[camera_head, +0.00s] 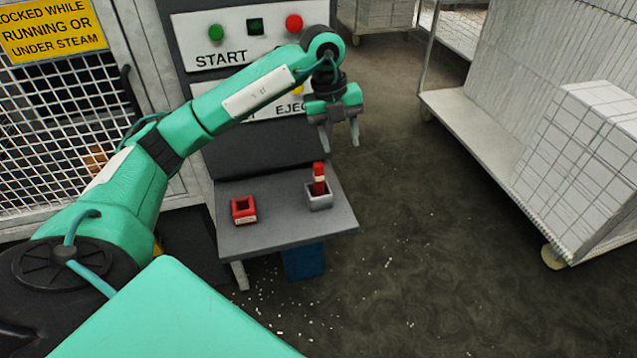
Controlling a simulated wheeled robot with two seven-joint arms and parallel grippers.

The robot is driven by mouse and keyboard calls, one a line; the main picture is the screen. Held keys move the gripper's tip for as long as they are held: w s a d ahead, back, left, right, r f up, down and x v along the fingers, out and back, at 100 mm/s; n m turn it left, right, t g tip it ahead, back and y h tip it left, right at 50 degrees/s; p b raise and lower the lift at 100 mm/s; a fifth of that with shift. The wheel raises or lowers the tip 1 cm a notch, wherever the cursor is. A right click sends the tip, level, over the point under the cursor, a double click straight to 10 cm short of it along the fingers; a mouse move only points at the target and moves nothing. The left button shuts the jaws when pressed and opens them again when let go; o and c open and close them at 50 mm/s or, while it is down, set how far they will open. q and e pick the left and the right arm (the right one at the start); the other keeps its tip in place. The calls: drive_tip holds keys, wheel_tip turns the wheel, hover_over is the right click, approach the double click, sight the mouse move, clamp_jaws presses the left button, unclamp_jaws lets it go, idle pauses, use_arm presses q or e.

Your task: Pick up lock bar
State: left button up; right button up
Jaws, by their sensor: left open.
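The lock bar (319,181) is a short red bar with a pale band, standing upright in a small grey holder (320,201) on the right part of a grey shelf (275,236). My left gripper (340,142) hangs above and slightly right of the bar, fingers pointing down, apart and empty. It does not touch the bar. The lower end of the bar is hidden inside the holder. My right gripper is not in the view.
A red square socket (243,210) sits on the left of the shelf. A panel with a green START button (216,32) and a red button (293,22) stands behind. Open floor lies between.

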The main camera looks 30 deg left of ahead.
use_arm(q)
drive_tip(key=a+r+n+y, duration=0.2)
drive_tip(key=a+y, duration=0.1)
drive_tip(key=a, duration=0.3)
drive_tip(key=p, duration=0.1)
hover_over(318, 164)
drive_tip(key=f, duration=0.7)
drive_tip(key=shift+s+a+f, duration=0.15)
drive_tip(key=shift+s+f, duration=0.2)
drive_tip(key=shift+f, duration=0.05)
drive_tip(key=f+p, duration=0.2)
drive_tip(key=f, duration=0.1)
drive_tip(key=f+p, duration=0.1)
drive_tip(key=f, duration=0.1)
drive_tip(key=shift+w, duration=0.35)
drive_tip(key=shift+f, duration=0.3)
clamp_jaws()
